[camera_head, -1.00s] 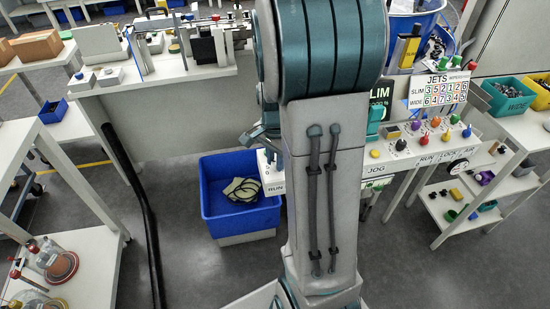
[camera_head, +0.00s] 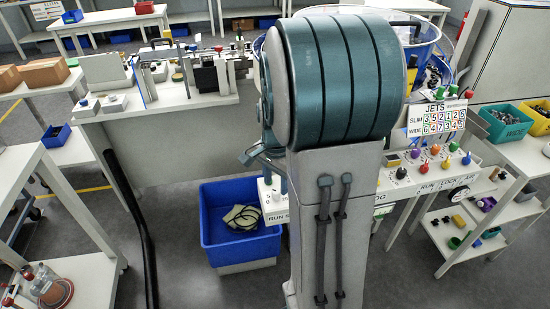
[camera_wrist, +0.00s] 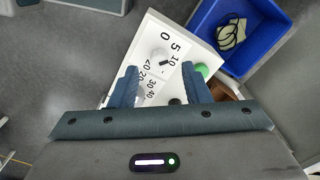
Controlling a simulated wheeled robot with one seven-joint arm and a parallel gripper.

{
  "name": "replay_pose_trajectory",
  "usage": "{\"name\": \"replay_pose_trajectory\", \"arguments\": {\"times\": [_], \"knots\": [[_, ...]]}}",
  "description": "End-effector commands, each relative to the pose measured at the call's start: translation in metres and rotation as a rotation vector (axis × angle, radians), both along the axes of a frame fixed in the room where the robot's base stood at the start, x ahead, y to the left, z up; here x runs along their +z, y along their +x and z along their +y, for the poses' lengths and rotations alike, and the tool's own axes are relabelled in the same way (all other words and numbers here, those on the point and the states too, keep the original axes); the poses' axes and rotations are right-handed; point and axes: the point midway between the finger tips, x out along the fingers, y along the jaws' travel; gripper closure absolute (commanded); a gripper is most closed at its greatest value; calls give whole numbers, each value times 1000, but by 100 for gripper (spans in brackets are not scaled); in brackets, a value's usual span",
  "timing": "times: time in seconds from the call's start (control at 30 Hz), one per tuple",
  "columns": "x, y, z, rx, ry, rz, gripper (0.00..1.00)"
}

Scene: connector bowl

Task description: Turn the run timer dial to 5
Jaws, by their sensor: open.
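In the wrist view, a white panel (camera_wrist: 150,25) carries a scale with 0, 5, 10, 20, 30 and 40. A pale round dial (camera_wrist: 158,55) sits by the scale, partly beyond my fingers; its exact setting is too small to read. My gripper (camera_wrist: 162,78) is open, its two blue fingers apart over the panel, with nothing clearly held between them. A green button (camera_wrist: 202,70) is beside the right finger. In the head view, a panel edge marked RUN (camera_head: 276,218) shows left of my arm, which hides the rest of it and my gripper.
A blue bin (camera_head: 215,240) with a cable inside stands on the floor below the panel; it also shows in the wrist view (camera_wrist: 265,35). A JETS sign (camera_head: 436,118) and several coloured knobs are on the right. Shelves (camera_head: 465,235) stand lower right.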

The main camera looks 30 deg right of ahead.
Motion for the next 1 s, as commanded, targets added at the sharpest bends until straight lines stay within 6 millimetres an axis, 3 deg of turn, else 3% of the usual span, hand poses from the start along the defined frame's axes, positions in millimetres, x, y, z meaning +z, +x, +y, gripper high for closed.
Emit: {"name": "replay_pose_trajectory", "arguments": {"times": [0.2,0.43,0.63,1.0], "knots": [[54,1,0,1,-2,-8,57],[93,1,0,1,-2,-4,57],[106,1,0,1,-1,-3,57],[107,1,1,2,-1,-1,57]]}}
